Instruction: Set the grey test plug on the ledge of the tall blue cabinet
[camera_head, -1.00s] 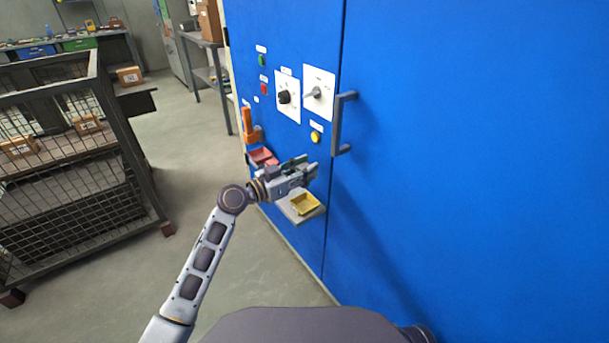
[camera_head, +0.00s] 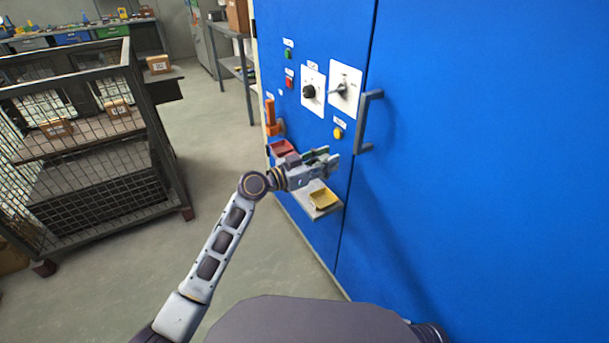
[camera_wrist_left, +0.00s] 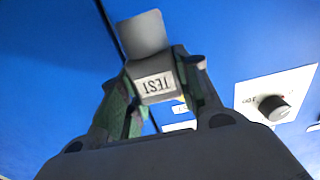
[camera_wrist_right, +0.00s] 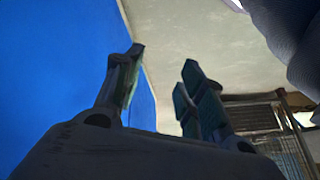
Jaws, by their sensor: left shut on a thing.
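The tall blue cabinet (camera_head: 480,150) fills the right of the head view. Its pale ledge (camera_head: 326,213) sticks out low near the left side and bears a yellow tray (camera_head: 323,199). My left gripper (camera_head: 329,160) is just above the ledge, close to the cabinet front. In the left wrist view it is shut on the grey test plug (camera_wrist_left: 144,36), whose white label reads TEST upside down. The plug is clear of the ledge; in the head view it cannot be told apart from the fingers. My right gripper (camera_wrist_right: 162,60) is open and empty beside a blue surface.
A door handle (camera_head: 366,120), a yellow button (camera_head: 338,133), a black knob (camera_head: 308,91) and a grey switch (camera_head: 340,90) are above the ledge. An orange handle (camera_head: 271,117) and red tray (camera_head: 282,147) are to its left. A mesh cage (camera_head: 85,150) stands left; floor between is free.

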